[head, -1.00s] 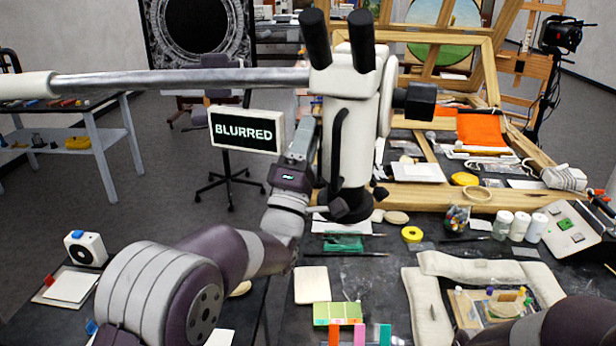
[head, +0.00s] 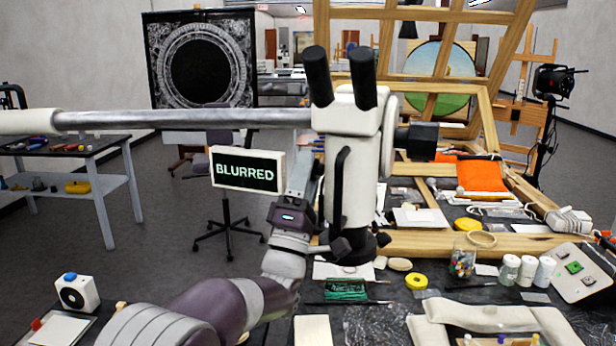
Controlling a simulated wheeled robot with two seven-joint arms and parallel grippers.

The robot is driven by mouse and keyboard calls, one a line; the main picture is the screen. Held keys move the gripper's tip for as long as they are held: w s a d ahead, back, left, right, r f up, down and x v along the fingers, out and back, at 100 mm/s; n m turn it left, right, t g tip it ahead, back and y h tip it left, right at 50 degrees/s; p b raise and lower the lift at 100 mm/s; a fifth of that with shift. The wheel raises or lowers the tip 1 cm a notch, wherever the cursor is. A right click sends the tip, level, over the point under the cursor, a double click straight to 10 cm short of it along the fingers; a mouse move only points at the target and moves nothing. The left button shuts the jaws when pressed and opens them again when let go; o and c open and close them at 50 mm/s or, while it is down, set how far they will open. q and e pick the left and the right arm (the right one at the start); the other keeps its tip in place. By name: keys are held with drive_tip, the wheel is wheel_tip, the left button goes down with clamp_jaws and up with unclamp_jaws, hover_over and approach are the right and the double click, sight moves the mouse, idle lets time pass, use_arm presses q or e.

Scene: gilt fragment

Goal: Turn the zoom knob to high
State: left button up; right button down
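A white stereo microscope (head: 352,190) with two black eyepieces stands upright on a black base at the table's middle. A long grey boom runs left from its head. A black knob-like cylinder (head: 417,141) sticks out on the right of its head. A sign (head: 248,170) left of the microscope reads "BLURRED". My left gripper (head: 303,168) is raised at the microscope's left side, its fingers pointing up beside the white body. I cannot tell whether it touches, or how far its fingers are apart. Any knob there is hidden behind it. My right gripper is out of view.
A yellow tape roll (head: 416,281), a jar of coloured bits (head: 462,262) and white bottles (head: 526,271) stand to the right of the microscope. A wooden easel frame (head: 487,120) rises behind. A white box with a dial (head: 76,293) sits at the lower left.

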use_arm(q)
drive_tip(key=shift+f, duration=0.2)
drive_tip(key=b+v, duration=0.4)
drive_tip(key=v, duration=0.8)
drive_tip(key=shift+s+b, duration=0.2)
drive_tip(key=shift+b, duration=0.15)
drive_tip(key=shift+a, duration=0.1)
